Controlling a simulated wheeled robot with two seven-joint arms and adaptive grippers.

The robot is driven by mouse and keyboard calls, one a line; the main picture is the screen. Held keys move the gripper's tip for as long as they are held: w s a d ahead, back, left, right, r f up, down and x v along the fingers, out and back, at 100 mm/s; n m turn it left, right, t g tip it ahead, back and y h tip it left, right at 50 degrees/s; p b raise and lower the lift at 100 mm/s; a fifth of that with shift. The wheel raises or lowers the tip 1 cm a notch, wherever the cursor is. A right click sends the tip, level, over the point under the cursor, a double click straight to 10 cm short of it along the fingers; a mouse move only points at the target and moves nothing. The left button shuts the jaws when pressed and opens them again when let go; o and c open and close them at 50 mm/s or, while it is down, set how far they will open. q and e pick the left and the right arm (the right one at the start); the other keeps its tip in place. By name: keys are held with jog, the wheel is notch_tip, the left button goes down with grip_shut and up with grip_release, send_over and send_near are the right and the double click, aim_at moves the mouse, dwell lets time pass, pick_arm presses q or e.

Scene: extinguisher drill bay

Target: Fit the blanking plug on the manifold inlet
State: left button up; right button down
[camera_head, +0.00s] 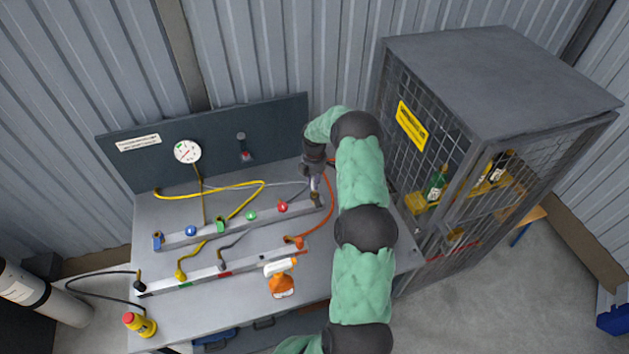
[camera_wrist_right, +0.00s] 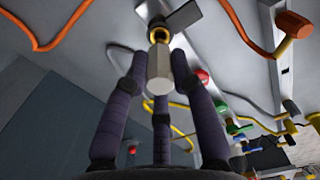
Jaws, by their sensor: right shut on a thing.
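My right gripper (camera_head: 315,181) is above the right end of the upper grey manifold bar (camera_head: 267,215) on the bench. In the right wrist view its dark fingers (camera_wrist_right: 158,90) are shut around a pale grey hexagonal plug (camera_wrist_right: 158,70). A brass ring (camera_wrist_right: 158,34) shows at the plug's far end, close to a grey surface. I cannot tell whether the ring belongs to the plug or the inlet, nor whether the plug is seated. In the head view the fingers mostly hide the plug. My left gripper is not in view.
Blue, green and red knobs line the manifold; the red knob (camera_head: 283,207) is nearest my gripper. An orange hose (camera_head: 329,197) curves close by on the right. A mesh cage (camera_head: 490,150) stands right of the bench.

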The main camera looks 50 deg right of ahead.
jog(key=shift+f, duration=0.15)
jog(key=shift+f+b, duration=0.35)
jog(key=shift+b, duration=0.05)
jog(key=shift+f+b, duration=1.3)
jog(key=shift+f, duration=0.25)
dwell(1.4)
jog(key=c, duration=1)
grip_release()
jog(key=shift+o, duration=0.2)
notch_tip(320, 180, up, 12)
